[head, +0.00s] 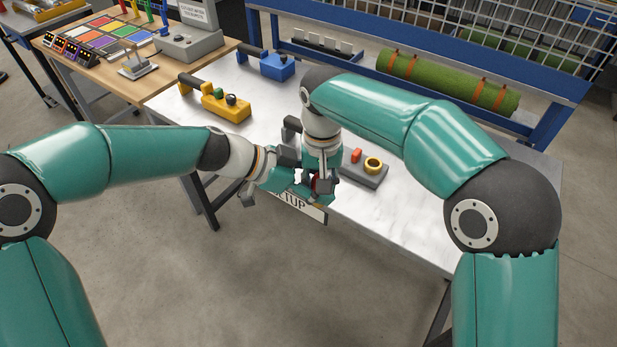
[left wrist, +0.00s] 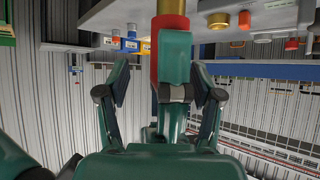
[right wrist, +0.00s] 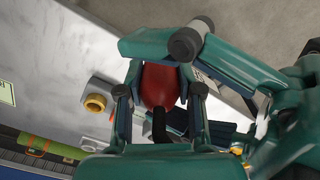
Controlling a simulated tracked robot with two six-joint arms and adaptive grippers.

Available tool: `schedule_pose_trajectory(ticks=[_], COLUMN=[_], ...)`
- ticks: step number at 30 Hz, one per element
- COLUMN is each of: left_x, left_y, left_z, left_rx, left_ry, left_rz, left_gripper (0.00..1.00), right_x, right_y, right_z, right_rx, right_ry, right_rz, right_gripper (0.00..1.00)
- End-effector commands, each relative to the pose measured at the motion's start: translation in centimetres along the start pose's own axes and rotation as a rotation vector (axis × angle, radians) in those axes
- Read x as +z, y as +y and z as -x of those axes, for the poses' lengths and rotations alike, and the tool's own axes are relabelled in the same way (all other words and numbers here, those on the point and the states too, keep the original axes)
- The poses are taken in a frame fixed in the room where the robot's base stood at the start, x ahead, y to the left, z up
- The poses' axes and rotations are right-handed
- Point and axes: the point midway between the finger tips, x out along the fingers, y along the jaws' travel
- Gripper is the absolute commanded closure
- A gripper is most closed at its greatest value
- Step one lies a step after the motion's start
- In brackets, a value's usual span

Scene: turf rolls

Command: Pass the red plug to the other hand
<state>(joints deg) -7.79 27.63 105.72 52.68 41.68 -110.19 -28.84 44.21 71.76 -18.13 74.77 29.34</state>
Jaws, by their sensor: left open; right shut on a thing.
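The red plug (right wrist: 158,85) is held between the fingers of my right gripper (right wrist: 160,95), just off the front edge of the table. In the left wrist view the plug (left wrist: 158,72) shows a red body with a brass-coloured end. My left gripper (left wrist: 163,85) is open, with one finger on each side of the plug and a teal part of the right gripper. I cannot tell whether its fingers touch the plug. In the head view both grippers meet, my left (head: 300,183) and my right (head: 321,188), and hide most of the plug.
A grey block (head: 372,177) with a brass ring (head: 373,164) and a small red piece (head: 357,155) sits right of the grippers. A yellow fixture (head: 226,106) and a blue one (head: 277,66) stand behind. A turf roll (head: 440,80) lies at the back. The table's right front is clear.

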Motion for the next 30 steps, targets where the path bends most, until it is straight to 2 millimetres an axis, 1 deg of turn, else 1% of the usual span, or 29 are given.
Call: schedule_pose_trajectory(ticks=[7, 8, 18, 19, 20, 21, 23, 24, 26, 30], left_x=[-0.02, -0.02, -0.04, -0.04, -0.05, -0.08, -0.08, -0.08, -0.07, -0.04], left_y=[-0.02, -0.02, 0.14, 0.18, 0.22, 0.25, 0.29, 0.31, 0.34, 0.4], left_z=[-0.08, -0.08, -0.11, -0.13, -0.14, -0.14, -0.16, -0.17, -0.2, -0.25], left_rx=[-0.001, -0.001, 0.005, 0.006, 0.007, 0.008, 0.009, 0.01, 0.011, 0.012], left_ry=[0.0, 0.0, 0.001, 0.001, 0.001, 0.002, 0.001, 0.001, 0.001, 0.0], left_rz=[0.0, 0.0, 0.0, 0.0, 0.0, 0.0, 0.0, 0.0, 0.0, 0.001], left_gripper=[0.34, 0.36, 0.92, 0.97, 1.0, 1.0, 1.0, 1.0, 1.0, 1.0], right_x=[-0.01, -0.01, -0.12, -0.15, -0.17, -0.19, -0.22, -0.23, -0.23, -0.23], right_y=[0.01, 0.01, 0.01, 0.01, 0.01, 0.01, 0.01, 0.0, -0.01, -0.05], right_z=[0.04, 0.04, 0.06, 0.07, 0.07, 0.08, 0.08, 0.08, 0.09, 0.12], right_rx=[0.0, 0.0, -0.001, -0.002, -0.002, -0.002, -0.002, -0.003, -0.003, -0.004], right_ry=[0.001, 0.001, 0.005, 0.006, 0.007, 0.008, 0.008, 0.009, 0.009, 0.009], right_rz=[0.0, 0.0, -0.001, -0.001, -0.001, -0.001, -0.002, -0.002, -0.002, -0.002], right_gripper=[1.0, 1.0, 1.0, 1.0, 1.0, 0.61, 0.51, 0.44, 0.35, 0.35])
